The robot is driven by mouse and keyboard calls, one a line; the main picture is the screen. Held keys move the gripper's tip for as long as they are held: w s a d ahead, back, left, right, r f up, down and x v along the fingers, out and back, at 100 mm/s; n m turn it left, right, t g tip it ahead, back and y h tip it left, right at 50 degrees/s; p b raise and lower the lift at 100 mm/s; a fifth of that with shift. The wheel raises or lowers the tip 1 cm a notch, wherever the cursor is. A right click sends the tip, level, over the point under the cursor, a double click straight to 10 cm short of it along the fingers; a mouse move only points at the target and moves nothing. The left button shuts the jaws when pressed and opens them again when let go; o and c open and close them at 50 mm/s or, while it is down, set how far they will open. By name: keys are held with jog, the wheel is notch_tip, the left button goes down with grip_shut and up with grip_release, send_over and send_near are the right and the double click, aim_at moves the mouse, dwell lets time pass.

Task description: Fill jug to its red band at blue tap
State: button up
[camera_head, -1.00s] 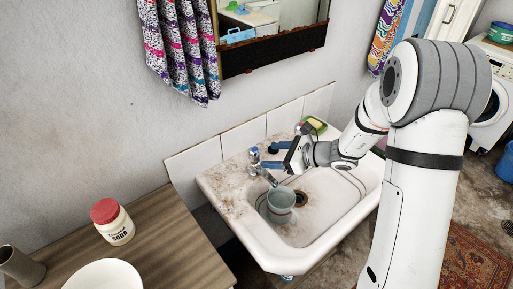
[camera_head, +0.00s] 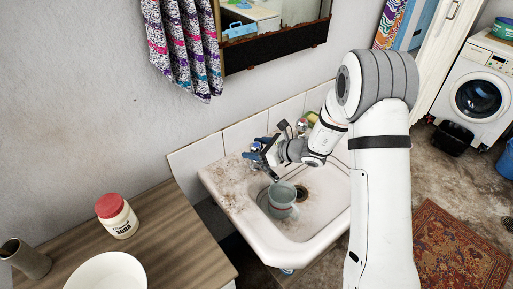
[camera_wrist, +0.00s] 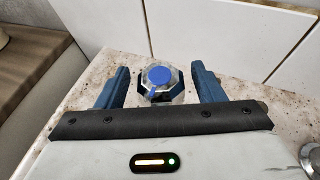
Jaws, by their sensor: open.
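The grey-green jug (camera_head: 281,203) stands in the stone basin (camera_head: 318,222), below the tap's spout. Its inside shows only as a dark opening, and I cannot tell the water level or whether water is running. In the wrist view the tap with the blue cap (camera_wrist: 160,78) sits between my two blue fingers, with a gap on each side. My gripper (camera_wrist: 160,88) is open around the tap's head and not closed on it. In the head view my gripper (camera_head: 257,154) is at the tap on the basin's back edge and hides most of it.
A yellow sponge (camera_head: 311,117) lies at the back right of the basin. A wooden counter (camera_head: 165,225) on the left bears a red-lidded soda jar (camera_head: 116,216), a white bowl (camera_head: 106,272) and a grey-brown cup (camera_head: 24,258). A tiled wall stands close behind the tap.

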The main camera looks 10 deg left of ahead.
aim_at(262, 147)
jog(key=shift+c, duration=0.3)
jog(key=c, duration=0.9)
jog(key=shift+n+g+y, duration=0.5)
jog(key=shift+n+g, duration=1)
jog(key=shift+g, duration=0.3)
jog(key=o, duration=1)
jog(key=shift+c, duration=0.2)
jog(key=shift+b+v, duration=0.45)
jog(key=shift+v, duration=3.45)
jog(key=shift+r, duration=0.1)
